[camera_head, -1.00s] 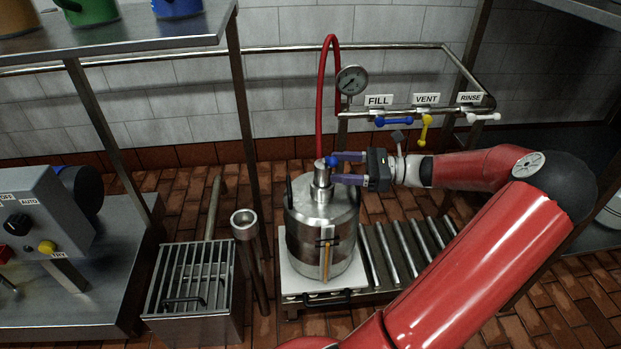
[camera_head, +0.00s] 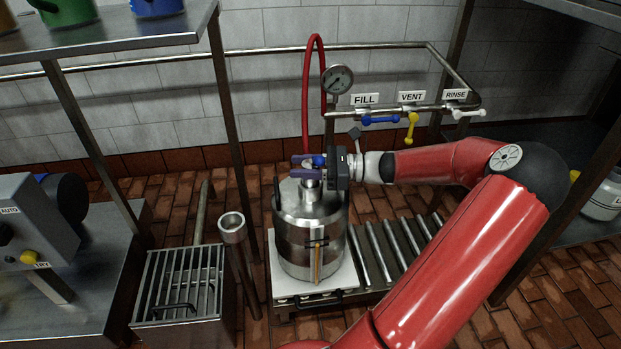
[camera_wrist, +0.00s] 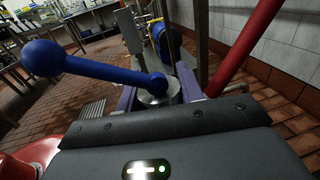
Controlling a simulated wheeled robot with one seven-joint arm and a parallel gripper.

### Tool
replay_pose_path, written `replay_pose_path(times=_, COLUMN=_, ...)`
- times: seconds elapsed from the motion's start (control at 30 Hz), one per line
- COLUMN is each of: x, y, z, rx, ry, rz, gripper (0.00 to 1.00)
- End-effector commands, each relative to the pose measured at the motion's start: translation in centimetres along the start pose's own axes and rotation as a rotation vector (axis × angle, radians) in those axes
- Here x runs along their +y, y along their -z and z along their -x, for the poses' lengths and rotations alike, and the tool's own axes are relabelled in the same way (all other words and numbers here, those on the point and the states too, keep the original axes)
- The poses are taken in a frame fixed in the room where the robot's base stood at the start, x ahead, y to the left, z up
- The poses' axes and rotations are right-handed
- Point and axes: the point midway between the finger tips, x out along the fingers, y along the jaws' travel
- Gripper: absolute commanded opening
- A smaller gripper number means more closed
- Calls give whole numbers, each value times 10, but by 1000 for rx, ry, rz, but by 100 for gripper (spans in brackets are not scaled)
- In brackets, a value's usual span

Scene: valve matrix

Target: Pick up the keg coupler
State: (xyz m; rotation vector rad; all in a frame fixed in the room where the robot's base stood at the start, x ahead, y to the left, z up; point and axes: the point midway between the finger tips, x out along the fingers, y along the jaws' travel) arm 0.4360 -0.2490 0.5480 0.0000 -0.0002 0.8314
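The keg coupler (camera_head: 311,182) is a grey metal cylinder with a blue ball-ended lever, standing upright on top of the steel keg (camera_head: 312,228). A red hose (camera_head: 307,95) rises behind it. My gripper (camera_head: 307,167) is at the coupler's top, its two purple fingers on either side of it. In the wrist view, the coupler's round metal top (camera_wrist: 158,94) lies between the fingers of my gripper (camera_wrist: 157,92), and the blue lever (camera_wrist: 92,66) reaches up and left across the view. I cannot tell whether the fingers press on the metal.
The keg stands on a white plate (camera_head: 288,290) beside a roller conveyor (camera_head: 385,250). Behind are a gauge (camera_head: 337,79) and pipe with FILL, VENT and RINSE valves. A metal cup on a post (camera_head: 232,226) and a grated box (camera_head: 180,280) stand left of the keg.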

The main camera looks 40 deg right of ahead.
Motion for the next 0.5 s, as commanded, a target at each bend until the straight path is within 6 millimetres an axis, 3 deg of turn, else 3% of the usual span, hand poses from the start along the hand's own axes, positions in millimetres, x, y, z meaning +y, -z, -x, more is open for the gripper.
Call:
replay_pose_path(times=0.03, x=0, y=0, z=0, rx=0, ry=0, rz=0, gripper=25)
replay_pose_path(times=0.23, x=0, y=0, z=0, rx=0, ry=0, rz=0, gripper=0)
replay_pose_path(times=0.5, x=0, y=-2, z=0, rx=0, ry=0, rz=1, gripper=0)
